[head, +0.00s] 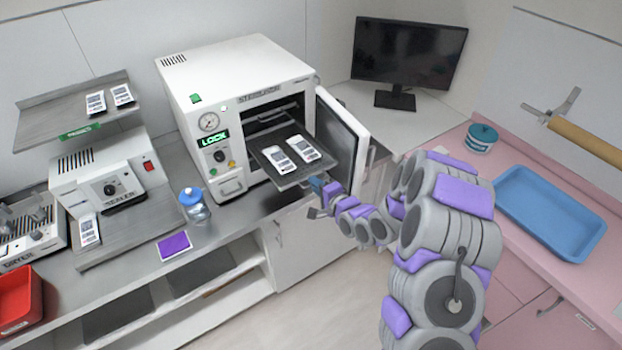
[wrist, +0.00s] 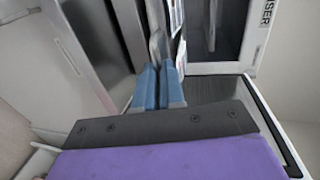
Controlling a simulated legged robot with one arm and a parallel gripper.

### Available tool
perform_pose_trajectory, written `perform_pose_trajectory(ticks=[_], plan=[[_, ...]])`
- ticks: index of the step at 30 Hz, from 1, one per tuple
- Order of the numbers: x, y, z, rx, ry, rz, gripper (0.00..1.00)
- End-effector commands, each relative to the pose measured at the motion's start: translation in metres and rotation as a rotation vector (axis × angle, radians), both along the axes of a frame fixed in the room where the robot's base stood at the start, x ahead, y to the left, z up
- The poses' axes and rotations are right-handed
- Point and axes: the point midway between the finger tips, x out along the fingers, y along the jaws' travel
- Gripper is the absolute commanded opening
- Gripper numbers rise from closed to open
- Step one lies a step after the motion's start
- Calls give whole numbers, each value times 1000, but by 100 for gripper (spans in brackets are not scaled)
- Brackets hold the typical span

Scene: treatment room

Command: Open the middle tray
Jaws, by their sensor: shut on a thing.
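The white sterilizer (head: 240,92) stands on the counter with its door (head: 342,140) swung open to the right. My gripper (head: 318,187) is at the tray's front edge. In the wrist view my gripper's blue fingers (wrist: 157,88) are closed together on the tray's front part, which is mostly hidden between them.
The open door stands close to the right of the tray and my gripper. A jar with a blue lid (head: 194,204) and a purple card (head: 174,245) are on the counter to the left. A monitor (head: 408,60) stands behind; a blue tray (head: 551,212) lies on the pink counter.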

Motion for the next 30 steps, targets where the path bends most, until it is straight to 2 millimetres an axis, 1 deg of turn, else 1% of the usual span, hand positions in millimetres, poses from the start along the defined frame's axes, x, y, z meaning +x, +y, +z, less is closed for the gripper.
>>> perform_pose_trajectory(ticks=[1, 11, 12, 19, 26, 30], plan=[[-3, 0, -3, -2, 8, 3, 0], [-2, -1, -4, -2, 7, 0, 0], [-2, -1, -4, -2, 7, 0, 9], [-3, 0, -2, -1, 4, 0, 31], [-3, 0, 0, -1, 1, 0, 32], [-8, -5, 1, 0, 1, -1, 32]])
